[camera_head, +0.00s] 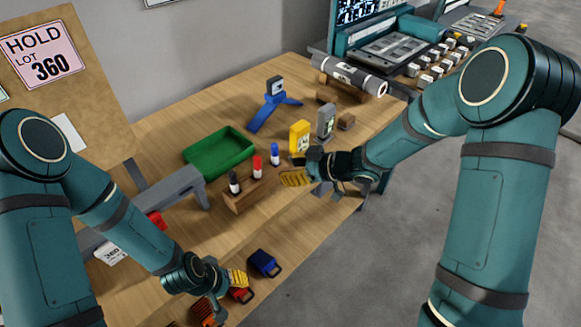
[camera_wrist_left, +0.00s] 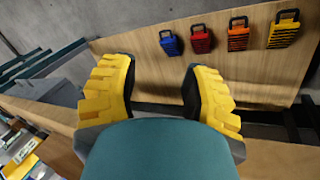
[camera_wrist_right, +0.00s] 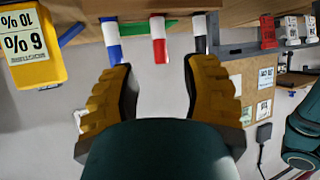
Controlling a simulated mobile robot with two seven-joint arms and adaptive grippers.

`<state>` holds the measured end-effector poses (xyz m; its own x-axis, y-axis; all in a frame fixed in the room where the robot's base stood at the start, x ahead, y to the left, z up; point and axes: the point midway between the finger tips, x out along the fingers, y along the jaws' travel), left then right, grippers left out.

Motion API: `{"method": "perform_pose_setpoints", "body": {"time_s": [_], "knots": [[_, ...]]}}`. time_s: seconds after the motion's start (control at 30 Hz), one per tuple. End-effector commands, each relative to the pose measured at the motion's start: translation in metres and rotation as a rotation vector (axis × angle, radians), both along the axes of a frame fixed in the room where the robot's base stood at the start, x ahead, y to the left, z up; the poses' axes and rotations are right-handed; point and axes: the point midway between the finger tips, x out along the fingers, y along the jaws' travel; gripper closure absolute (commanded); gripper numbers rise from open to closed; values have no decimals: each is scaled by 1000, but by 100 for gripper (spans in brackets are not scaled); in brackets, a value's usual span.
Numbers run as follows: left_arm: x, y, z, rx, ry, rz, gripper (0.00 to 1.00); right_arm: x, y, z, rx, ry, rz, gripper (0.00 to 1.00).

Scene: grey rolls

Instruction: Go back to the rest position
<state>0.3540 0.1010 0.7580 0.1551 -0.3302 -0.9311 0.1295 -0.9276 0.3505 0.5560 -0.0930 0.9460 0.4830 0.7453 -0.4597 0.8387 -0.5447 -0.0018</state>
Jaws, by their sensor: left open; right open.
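My right gripper (camera_head: 307,173) is at the front of the upper bench level, beside the yellow meter and the marker rack. In the right wrist view its yellow fingers (camera_wrist_right: 158,95) are spread with nothing between them. My left gripper (camera_head: 232,275) is over the lower front shelf, near the small blue and red padlock-like items. In the left wrist view its fingers (camera_wrist_left: 160,90) are wide apart and empty. The tip of the right gripper is partly seen edge-on in the head view.
A wooden rack (camera_head: 250,191) holds blue, red and black markers. A green tray (camera_head: 219,152), a blue stand (camera_head: 273,105), a yellow meter (camera_head: 299,137) and a grey roll (camera_head: 349,75) stand on the bench. A blue lock-like item (camera_head: 264,263) lies on the lower shelf. Open floor lies right.

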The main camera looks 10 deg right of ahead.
Motion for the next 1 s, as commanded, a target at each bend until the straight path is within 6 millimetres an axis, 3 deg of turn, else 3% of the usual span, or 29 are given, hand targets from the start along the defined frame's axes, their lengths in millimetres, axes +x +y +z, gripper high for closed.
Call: {"method": "perform_pose_setpoints", "body": {"time_s": [0.23, 0.33, 0.53, 0.77, 0.9, 1.0], "knots": [[-1, 0, 0, 0, 2, -2, 53, 0, 0, 0, 0, 0, 0, 55], [-14, -2, 1, -6, 31, -23, 53, -1, 1, -3, 3, 9, -10, 55], [-11, -2, 0, -5, 24, -19, 53, -18, 1, -49, 29, 194, -217, 55], [-11, -2, 0, -6, 25, -20, 53, -76, -4, -121, 0, 531, -503, 55], [-11, -2, 0, -6, 25, -20, 53, -128, -6, -157, -44, 755, -650, 55], [-11, -2, 0, -6, 25, -20, 53, -163, -6, -173, -78, 893, -729, 55]]}}
